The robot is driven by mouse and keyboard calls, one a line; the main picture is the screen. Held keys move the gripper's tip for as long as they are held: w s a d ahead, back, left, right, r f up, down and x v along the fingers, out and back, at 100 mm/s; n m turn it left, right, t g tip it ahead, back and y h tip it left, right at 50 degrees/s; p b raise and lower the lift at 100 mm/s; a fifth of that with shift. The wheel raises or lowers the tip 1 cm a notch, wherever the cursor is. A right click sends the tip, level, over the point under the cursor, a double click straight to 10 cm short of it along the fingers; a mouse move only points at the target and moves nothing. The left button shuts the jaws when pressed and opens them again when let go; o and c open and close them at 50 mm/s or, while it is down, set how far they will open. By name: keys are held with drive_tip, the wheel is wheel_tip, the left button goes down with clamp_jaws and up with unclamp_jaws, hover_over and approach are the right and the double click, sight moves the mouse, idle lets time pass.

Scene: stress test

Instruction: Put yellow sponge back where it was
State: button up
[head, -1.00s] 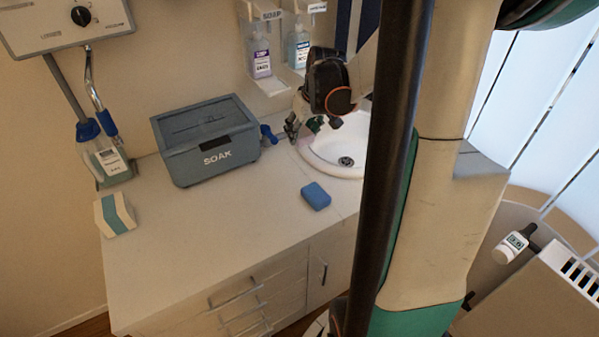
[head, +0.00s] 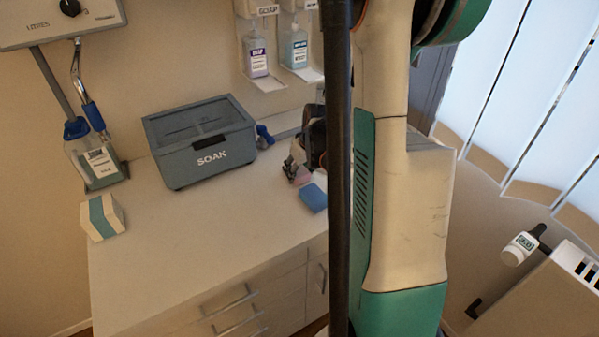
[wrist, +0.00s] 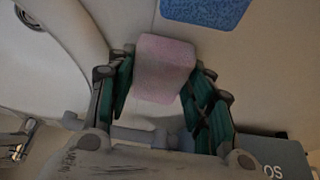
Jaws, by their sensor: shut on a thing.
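No yellow sponge shows in any view. My gripper (wrist: 163,78) is shut on a pale pink block, like a sponge (wrist: 166,66), in the wrist view. In the head view, my gripper (head: 296,171) is low over the counter, with a bit of the pink block (head: 301,179) showing. I cannot tell whether the block touches the counter. A blue sponge (head: 313,197) lies on the counter just in front of my gripper; it also shows at the top of the wrist view (wrist: 205,10).
A grey SOAK box (head: 205,155) stands left of my gripper, a blue-handled item (head: 264,136) beside it. A white and teal block (head: 103,217) lies far left. The sink (wrist: 45,60) shows left in the wrist view. The counter's front left (head: 180,250) is clear.

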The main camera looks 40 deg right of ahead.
drive_tip(key=shift+f, duration=0.15)
drive_tip(key=o, duration=1.2)
drive_tip(key=shift+r, duration=0.3)
drive_tip(key=p+v, duration=0.4)
drive_tip(key=v, duration=0.7)
drive_tip(key=shift+s+r, duration=0.3)
drive_tip(key=shift+r, duration=0.05)
